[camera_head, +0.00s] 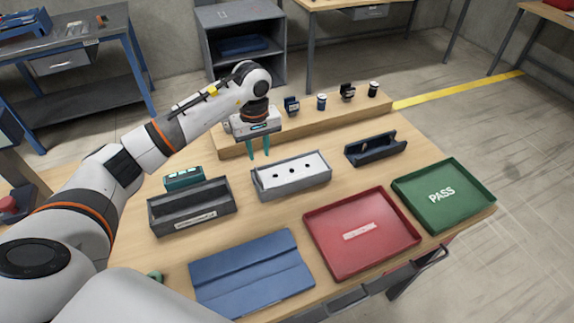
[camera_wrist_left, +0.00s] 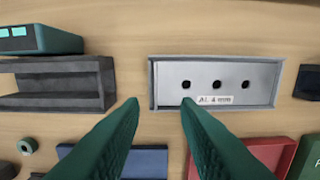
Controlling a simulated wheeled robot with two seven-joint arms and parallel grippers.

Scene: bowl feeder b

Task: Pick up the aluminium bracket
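A pale metal plate with three dark holes (camera_head: 308,171) lies inside a grey tray (camera_head: 298,187); it looks like the aluminium bracket. In the left wrist view the plate (camera_wrist_left: 245,70) sits flat in the tray (camera_wrist_left: 153,85), near a label that begins "AL". My left gripper (camera_head: 259,154) is open and empty, its teal fingers pointing down just behind the tray's left part. My right gripper is not in view.
A dark grey bin (camera_head: 192,221) and a teal device (camera_head: 184,178) stand left of the tray. A dark blue holder (camera_head: 376,151) is to the right. A blue folded panel (camera_head: 250,280), red tray (camera_head: 345,265) and green PASS tray (camera_head: 470,214) lie in front. A wooden shelf (camera_head: 330,116) stands behind.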

